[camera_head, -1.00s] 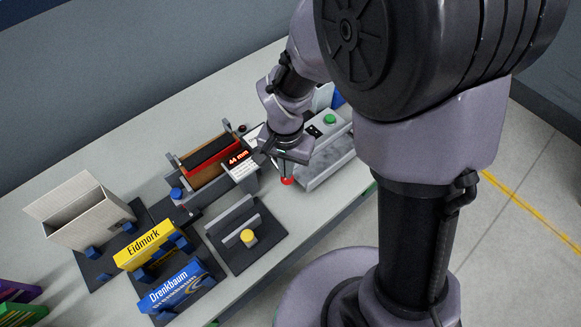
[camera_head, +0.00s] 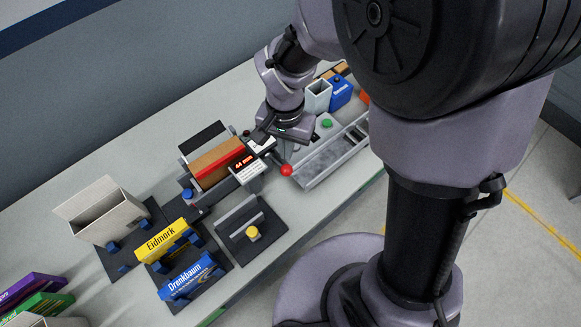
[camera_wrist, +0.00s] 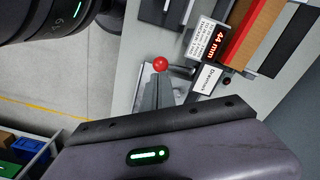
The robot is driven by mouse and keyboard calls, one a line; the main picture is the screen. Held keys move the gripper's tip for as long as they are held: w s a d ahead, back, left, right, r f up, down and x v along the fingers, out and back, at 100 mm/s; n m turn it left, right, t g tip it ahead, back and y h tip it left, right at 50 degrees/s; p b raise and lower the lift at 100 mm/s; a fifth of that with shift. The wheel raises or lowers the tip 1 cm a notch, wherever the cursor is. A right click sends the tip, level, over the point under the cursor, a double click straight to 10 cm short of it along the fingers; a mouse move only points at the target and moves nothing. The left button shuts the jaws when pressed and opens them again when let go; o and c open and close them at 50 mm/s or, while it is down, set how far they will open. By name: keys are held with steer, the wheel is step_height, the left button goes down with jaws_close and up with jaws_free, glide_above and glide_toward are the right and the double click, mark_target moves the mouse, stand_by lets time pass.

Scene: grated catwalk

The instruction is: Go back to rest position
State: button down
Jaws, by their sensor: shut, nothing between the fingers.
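My gripper (camera_head: 284,132) is above the bench at the back of the machine, beside the slicer-like device with the red and brown block. Its fingers are hard to make out in the head view. In the wrist view my gripper (camera_wrist: 157,82) shows two narrow grey fingers close together, shut with nothing held. A red ball knob (camera_head: 286,170) stands just in front of the gripper on the bench device; in the wrist view the red knob (camera_wrist: 160,64) appears beyond the fingertips.
The device with the "44 mm" display (camera_head: 243,163) is left of the gripper. A grey tray (camera_head: 335,158) is at right, with a blue box (camera_head: 341,93) behind it. Yellow Eidmork (camera_head: 162,240) and blue Drenkbaum (camera_head: 187,277) boxes stand front left, beside an open carton (camera_head: 102,212).

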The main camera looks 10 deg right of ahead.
steer(key=shift+r+p, duration=0.3)
steer(key=shift+r, duration=0.4)
steer(key=s+d+r+t+y+b, duration=0.1)
steer(key=s+d+t+b, duration=0.4)
steer(key=s+b, duration=0.6)
steer(key=d+y+b, duration=0.1)
steer(key=b, duration=0.4)
steer(key=shift+s+d+r+n+t+b, duration=0.15)
steer(key=shift+d+r+n+t+b, duration=0.15)
steer(key=shift+d+n+t, duration=0.1)
